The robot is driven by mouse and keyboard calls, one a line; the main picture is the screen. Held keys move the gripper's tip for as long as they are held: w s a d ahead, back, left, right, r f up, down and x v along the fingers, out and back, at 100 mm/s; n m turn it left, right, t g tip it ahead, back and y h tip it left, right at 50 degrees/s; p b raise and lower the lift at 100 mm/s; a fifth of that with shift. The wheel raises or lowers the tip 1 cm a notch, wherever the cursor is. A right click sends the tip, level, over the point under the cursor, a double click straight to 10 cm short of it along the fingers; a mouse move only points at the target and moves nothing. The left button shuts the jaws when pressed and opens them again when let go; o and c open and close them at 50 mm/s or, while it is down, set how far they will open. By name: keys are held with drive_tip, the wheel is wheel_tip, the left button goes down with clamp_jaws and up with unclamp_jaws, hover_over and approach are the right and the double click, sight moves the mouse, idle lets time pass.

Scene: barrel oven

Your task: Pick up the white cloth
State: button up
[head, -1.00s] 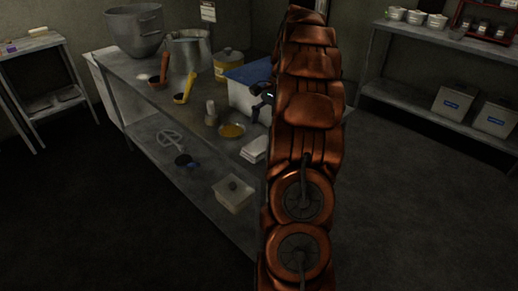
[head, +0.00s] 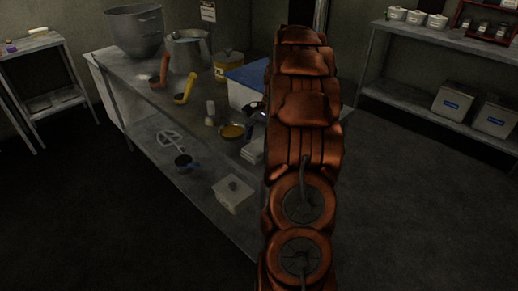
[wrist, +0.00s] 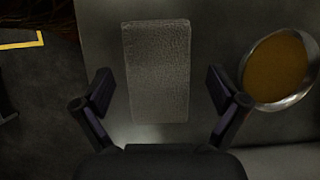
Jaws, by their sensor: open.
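The white cloth (wrist: 157,70) is a folded rectangle lying flat on the metal table (wrist: 218,30) in the wrist view, looking greyish there. In the head view the cloth (head: 252,151) lies near the table's front edge, partly hidden by my arm. My gripper (wrist: 158,92) is open and empty. In the wrist view its two fingers appear on either side of the cloth's near half, apart from it. In the head view my gripper (head: 258,117) shows only in small part beside my arm, above the table near the cloth.
A metal bowl of orange-brown contents (wrist: 276,68) stands right of the cloth in the wrist view, close to the right finger. A white bin with a blue lid (head: 247,76), a yellow canister (head: 228,66) and pots stand farther back. A lower shelf holds a white box (head: 232,193).

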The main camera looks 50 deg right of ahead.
sight(258, 150)
drive_tip(key=c, duration=1.2)
drive_tip(key=shift+c, duration=0.2)
drive_tip(key=shift+r, duration=1.85)
drive_tip(key=shift+s+a, duration=0.4)
drive_tip(key=shift+s, duration=0.3)
drive_tip(key=s+a+r+b, duration=0.1)
drive_tip(key=s+a, duration=0.5)
drive_tip(key=s, duration=0.6)
drive_tip(key=shift+s+a+r, duration=0.15)
drive_tip(key=shift+s+a, duration=0.2)
drive_tip(key=shift+s, duration=0.05)
